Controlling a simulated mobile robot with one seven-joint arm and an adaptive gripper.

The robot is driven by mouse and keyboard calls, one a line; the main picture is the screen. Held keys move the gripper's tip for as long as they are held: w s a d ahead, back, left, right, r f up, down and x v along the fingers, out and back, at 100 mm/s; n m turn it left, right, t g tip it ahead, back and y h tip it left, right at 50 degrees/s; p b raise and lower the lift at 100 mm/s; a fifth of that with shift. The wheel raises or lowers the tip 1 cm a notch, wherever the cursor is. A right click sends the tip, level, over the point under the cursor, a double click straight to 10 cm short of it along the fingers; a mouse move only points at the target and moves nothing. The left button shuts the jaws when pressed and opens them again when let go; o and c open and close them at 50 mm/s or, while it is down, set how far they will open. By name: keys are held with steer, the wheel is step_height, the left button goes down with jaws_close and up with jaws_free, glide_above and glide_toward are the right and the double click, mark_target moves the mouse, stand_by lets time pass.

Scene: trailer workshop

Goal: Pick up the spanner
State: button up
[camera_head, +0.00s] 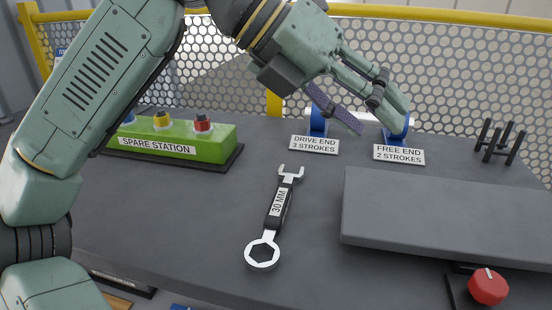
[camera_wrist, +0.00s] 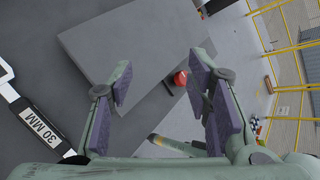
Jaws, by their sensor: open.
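The spanner (camera_head: 278,215) lies flat on the dark grey table in the head view. It has a silver open end at the far side, a silver ring end at the near side, and a black handle with a "30 MM" label. It also shows at the left edge of the wrist view (camera_wrist: 38,125), partly out of frame. My gripper (camera_head: 372,125) is above the table, behind and to the right of the spanner, apart from it. In the wrist view my gripper (camera_wrist: 160,100) is open, with nothing between its purple-padded fingers.
A raised grey slab (camera_head: 445,215) lies right of the spanner, with a red knob (camera_head: 488,286) in front. A green spare station (camera_head: 170,137) stands back left. Drive end (camera_head: 314,145) and free end (camera_head: 399,154) signs, blue parts and a black rack (camera_head: 500,142) stand behind. Mesh fencing closes the back.

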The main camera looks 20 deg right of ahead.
steer(key=w+a+f+n+t+y, duration=0.2)
steer(key=w+f+n+y, duration=0.1)
steer(key=w+f+y, duration=0.25)
steer(key=n+t+y, duration=0.1)
steer(key=n+y, duration=0.2)
steer(key=y, duration=0.1)
glide_above(281, 196)
step_height(281, 196, down, 5)
steer(key=shift+f, duration=3)
steer(key=shift+c, duration=0.4)
jaws_close()
